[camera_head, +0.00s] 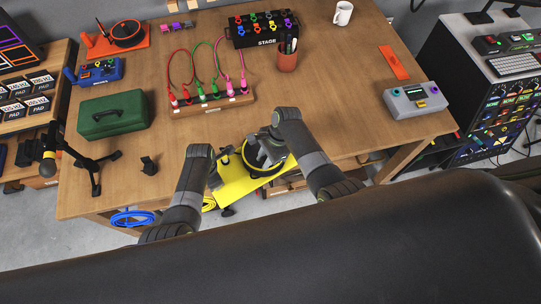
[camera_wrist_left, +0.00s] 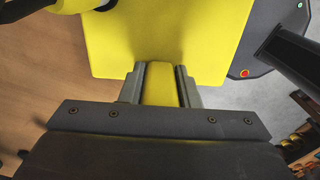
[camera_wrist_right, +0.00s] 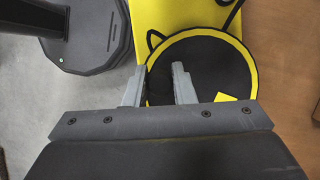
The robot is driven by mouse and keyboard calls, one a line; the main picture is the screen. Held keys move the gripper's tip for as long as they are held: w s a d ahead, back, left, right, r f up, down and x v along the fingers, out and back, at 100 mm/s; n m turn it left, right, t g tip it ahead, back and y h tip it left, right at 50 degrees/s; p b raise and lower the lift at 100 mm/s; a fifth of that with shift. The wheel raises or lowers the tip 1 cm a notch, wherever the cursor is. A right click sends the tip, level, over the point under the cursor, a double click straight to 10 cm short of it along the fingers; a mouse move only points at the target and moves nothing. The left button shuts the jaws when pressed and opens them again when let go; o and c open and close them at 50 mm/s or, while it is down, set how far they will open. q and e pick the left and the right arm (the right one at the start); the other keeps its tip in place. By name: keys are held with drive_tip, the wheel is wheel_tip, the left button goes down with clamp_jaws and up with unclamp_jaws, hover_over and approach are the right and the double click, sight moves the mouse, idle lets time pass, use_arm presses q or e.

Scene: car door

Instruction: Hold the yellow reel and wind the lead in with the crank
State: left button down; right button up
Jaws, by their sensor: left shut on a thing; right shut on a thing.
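The yellow reel (camera_head: 236,188) is at the front edge of the wooden table, with a black, yellow-rimmed drum (camera_head: 277,166) on it. The drum's round face also shows in the right wrist view (camera_wrist_right: 217,75). My left gripper (camera_head: 217,178) is shut on a yellow tab (camera_wrist_left: 160,85) of the reel's body. My right gripper (camera_head: 264,152) is over the drum face and shut on what looks like the crank, a dark part mostly hidden between its fingers (camera_wrist_right: 158,82).
A wooden block (camera_head: 214,103) with red, green and pink cables stands behind the reel. A green case (camera_head: 114,114) and a black stand (camera_head: 94,168) are at the left. A grey box (camera_head: 416,101) is at the right. A blue coil (camera_head: 132,217) shows at the front left.

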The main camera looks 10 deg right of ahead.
drive_tip(key=shift+w+a, duration=0.15)
drive_tip(key=shift+a, duration=0.4)
drive_tip(key=shift+w+a, duration=0.8)
drive_tip(key=shift+a, duration=0.3)
drive_tip(key=shift+w+a, duration=0.3)
drive_tip(key=shift+w, duration=0.3)
drive_tip(key=shift+w+a, duration=0.25)
drive_tip(key=shift+w, duration=0.3)
drive_tip(key=shift+w, duration=0.1)
drive_tip(key=shift+w+d, duration=0.1)
drive_tip(key=shift+w, duration=1.15)
